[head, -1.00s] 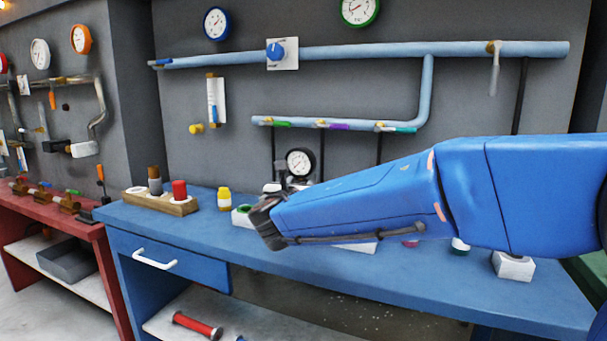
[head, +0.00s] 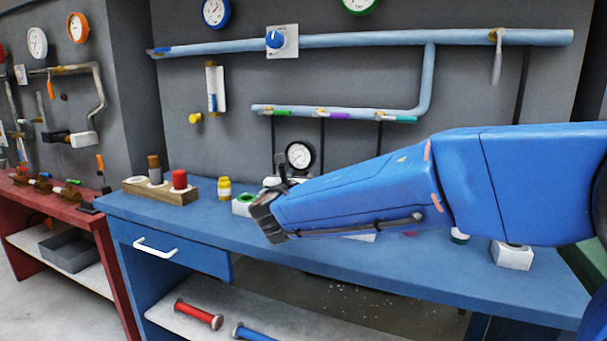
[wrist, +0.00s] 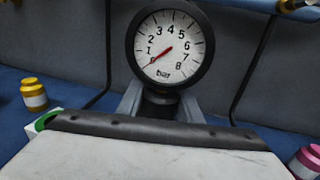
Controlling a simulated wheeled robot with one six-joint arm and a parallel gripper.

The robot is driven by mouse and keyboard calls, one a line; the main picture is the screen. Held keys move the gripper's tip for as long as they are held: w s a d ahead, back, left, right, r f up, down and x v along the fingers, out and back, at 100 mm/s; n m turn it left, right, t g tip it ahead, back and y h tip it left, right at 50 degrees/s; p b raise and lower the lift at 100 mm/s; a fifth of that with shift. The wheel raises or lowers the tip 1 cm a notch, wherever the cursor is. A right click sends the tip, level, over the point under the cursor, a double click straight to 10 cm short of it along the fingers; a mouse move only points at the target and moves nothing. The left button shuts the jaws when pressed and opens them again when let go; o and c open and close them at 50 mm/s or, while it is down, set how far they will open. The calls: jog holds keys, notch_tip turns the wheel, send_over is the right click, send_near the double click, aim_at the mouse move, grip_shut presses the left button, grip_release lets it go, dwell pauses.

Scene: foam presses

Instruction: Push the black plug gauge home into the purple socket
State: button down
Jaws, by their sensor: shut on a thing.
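My gripper (head: 265,218) is dark and sits low over the blue bench at the end of my blue arm, in front of the pressure gauge. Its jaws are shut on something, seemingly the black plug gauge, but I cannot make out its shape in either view. In the wrist view a dark bar with a pale slab below it fills the lower middle and hides what lies beneath. I cannot see the purple socket in either view; my arm covers part of the bench where it could be.
A round black-rimmed dial (wrist: 170,45) stands upright behind, also in the head view (head: 299,156). A yellow bottle (head: 224,188) and a white block with a green ring (head: 243,204) stand left. A wooden rack (head: 160,190) is farther left. A white block (head: 513,255) stands right.

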jog(key=shift+f, duration=1.95)
dwell(0.8)
jog(key=c, duration=1.2)
grip_release()
jog(key=shift+s, duration=0.1)
jog(key=s+a, duration=0.1)
jog(key=s, duration=1)
jog(key=s+a, duration=0.1)
jog(key=s, duration=0.5)
jog(key=shift+a, duration=0.3)
jog(key=shift+s+f, duration=0.1)
jog(key=shift+s, duration=0.05)
